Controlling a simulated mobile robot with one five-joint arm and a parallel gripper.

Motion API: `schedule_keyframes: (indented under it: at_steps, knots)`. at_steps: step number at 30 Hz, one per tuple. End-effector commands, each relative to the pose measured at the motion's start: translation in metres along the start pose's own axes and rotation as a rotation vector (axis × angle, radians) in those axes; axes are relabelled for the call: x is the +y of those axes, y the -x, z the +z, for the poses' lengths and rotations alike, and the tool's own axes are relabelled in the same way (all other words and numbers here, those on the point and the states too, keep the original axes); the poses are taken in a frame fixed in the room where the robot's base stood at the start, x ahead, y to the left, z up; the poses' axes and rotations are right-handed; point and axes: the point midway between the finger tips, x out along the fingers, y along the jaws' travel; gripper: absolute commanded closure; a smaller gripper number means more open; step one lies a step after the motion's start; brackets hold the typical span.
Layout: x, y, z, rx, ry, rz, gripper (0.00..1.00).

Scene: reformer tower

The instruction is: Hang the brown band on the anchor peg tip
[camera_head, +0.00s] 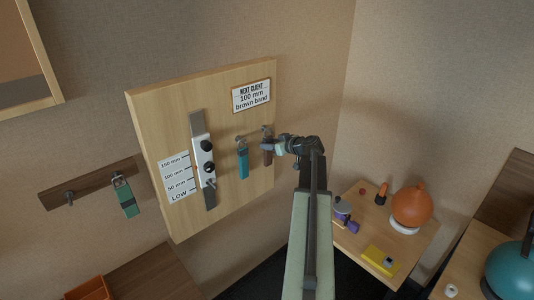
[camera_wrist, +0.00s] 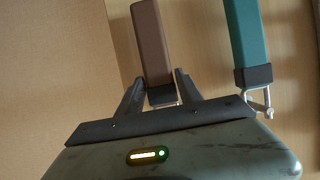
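The brown band (camera_head: 267,154) hangs at the right end of a small hook rail on the wooden panel, beside a teal band (camera_head: 243,162). My gripper (camera_head: 277,147) is at the brown band from the right. In the wrist view the brown band (camera_wrist: 152,40) has its dark end cuff between the two fingertips of my gripper (camera_wrist: 161,82). The fingers lie very close to the cuff; I cannot tell whether they press on it. The anchor peg (camera_head: 210,183) appears to be the small peg low on the slider carriage, left of the bands.
The wooden panel (camera_head: 222,200) carries a slider rail, a height scale (camera_head: 176,177) and a sign (camera_head: 251,96) reading 100 mm brown band. A green band (camera_head: 126,199) hangs on a wall rack at left. A side table (camera_head: 350,243) holding several objects stands at right.

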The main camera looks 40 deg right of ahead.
Motion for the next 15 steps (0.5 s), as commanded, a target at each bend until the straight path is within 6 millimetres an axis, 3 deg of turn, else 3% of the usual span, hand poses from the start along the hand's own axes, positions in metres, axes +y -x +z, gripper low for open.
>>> schedule_keyframes:
  at_steps: [1,4,15]
  knots:
    - [0.0,0.0002,0.0,0.0,0.0,0.0,0.74]
    - [0.0001,0.0003,0.0001,0.0,0.0,0.0,1.0]
    - [0.0006,0.0037,-0.0076,0.0,-0.001,0.0,1.0]
